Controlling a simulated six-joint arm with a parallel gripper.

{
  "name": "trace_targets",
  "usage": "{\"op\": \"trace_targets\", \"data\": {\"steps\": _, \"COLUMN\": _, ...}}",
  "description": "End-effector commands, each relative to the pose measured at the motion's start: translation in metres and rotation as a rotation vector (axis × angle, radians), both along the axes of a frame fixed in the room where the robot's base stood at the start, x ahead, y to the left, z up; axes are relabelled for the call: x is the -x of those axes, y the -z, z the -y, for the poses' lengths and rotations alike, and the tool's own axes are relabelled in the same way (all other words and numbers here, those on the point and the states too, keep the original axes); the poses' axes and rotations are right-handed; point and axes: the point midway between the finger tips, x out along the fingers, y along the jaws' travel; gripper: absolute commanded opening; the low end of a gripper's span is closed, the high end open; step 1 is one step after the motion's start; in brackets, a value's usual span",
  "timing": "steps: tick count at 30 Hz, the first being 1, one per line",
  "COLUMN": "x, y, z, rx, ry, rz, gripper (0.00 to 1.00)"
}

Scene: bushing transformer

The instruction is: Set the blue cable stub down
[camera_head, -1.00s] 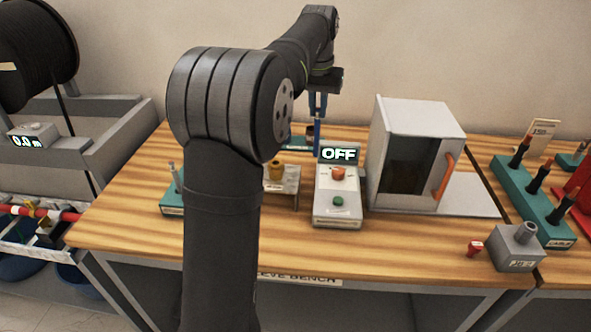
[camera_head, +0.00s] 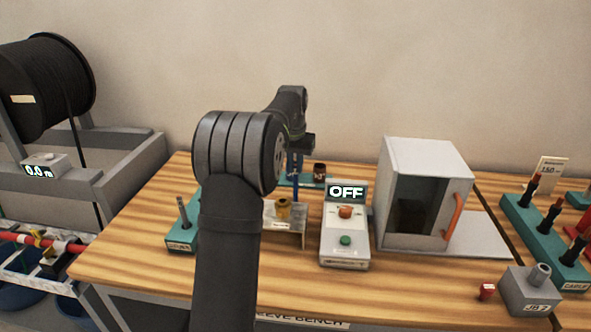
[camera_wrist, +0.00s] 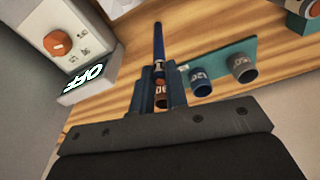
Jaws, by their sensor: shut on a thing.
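My gripper (camera_head: 296,168) is shut on the blue cable stub (camera_head: 296,186), a thin dark-blue rod hanging upright below the fingers in the head view. In the wrist view my gripper (camera_wrist: 155,85) has the stub (camera_wrist: 158,40) between its two blue-grey fingers, its far end projecting beyond them. The stub is over the bench, between the control box and a teal rack. Whether its lower end touches anything is hidden.
The teal rack (camera_wrist: 225,55) holds labelled short cylinders, including a blue one (camera_wrist: 200,85) and a grey one (camera_wrist: 243,68). The control box (camera_head: 345,235) reads OFF. A small metal stand (camera_head: 287,225) and white cabinet (camera_head: 425,165) are nearby.

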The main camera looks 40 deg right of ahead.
Motion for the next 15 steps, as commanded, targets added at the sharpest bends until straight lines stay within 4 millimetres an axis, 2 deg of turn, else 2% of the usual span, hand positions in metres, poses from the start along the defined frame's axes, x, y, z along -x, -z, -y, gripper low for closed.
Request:
{"op": "trace_targets", "data": {"steps": 3, "x": 0.000, "y": 0.015, "z": 0.000, "rx": -0.001, "ry": 0.000, "rz": -0.001, "gripper": 0.00}}
{"op": "trace_targets", "data": {"steps": 14, "x": 0.000, "y": 0.020, "z": 0.000, "rx": 0.000, "ry": 0.000, "rz": 0.000, "gripper": 0.00}}
{"op": "trace_targets", "data": {"steps": 15, "x": 0.000, "y": 0.020, "z": 0.000, "rx": 0.000, "ry": 0.000, "rz": 0.000, "gripper": 0.17}}
